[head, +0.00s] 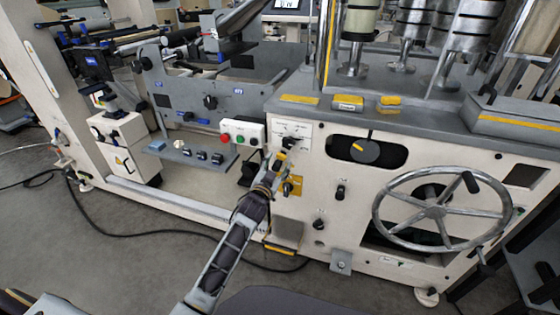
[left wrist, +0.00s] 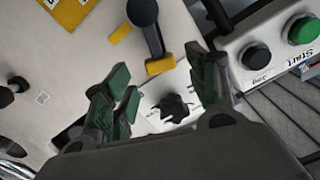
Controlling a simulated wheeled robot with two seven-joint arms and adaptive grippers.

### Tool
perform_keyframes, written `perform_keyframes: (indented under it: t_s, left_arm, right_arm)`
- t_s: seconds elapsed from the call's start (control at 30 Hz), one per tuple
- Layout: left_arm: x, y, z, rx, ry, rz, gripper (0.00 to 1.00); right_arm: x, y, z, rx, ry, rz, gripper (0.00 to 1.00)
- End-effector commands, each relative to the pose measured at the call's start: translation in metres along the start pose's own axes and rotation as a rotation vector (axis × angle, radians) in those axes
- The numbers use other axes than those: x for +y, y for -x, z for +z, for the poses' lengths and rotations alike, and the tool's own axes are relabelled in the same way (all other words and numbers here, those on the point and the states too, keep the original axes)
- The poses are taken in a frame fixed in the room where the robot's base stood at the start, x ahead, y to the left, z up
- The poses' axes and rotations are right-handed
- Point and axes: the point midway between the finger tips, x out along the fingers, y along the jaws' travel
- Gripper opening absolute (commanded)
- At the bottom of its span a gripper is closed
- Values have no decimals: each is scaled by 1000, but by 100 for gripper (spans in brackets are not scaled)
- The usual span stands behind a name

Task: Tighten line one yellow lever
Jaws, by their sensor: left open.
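In the left wrist view a black lever with a round black end and a yellow tip (left wrist: 160,66) stands on the cream panel, between and just beyond my fingers. A small yellow mark lies beside it. A black star-shaped knob (left wrist: 173,108) on a white label plate also shows between the fingers. My left gripper (left wrist: 158,88) is open, with green-padded fingers spread apart and nothing held. In the head view my left gripper (head: 274,168) is in front of the panel, below the label plate, and hides part of the lever area. My right gripper is not in view.
A white button box (head: 242,132) with red and green buttons is close left of the gripper. A yellow plate (head: 292,186) is on the panel at its right. A large handwheel (head: 436,211) sticks out further right. The floor in front is mostly clear.

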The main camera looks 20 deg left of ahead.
Motion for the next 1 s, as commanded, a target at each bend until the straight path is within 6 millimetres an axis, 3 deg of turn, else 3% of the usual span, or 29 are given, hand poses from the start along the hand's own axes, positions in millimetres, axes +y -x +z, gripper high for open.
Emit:
perform_keyframes:
  t_s: [0.5, 0.93, 1.0]
  left_arm:
    - [0, -35, 0, 1, -1, 0, 57]
    - [0, -38, 0, 0, -1, 0, 57]
    - [0, -38, 0, 0, -1, 0, 49]
  right_arm:
    - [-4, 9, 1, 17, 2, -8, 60]
    - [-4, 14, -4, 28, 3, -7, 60]
    - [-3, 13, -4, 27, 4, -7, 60]
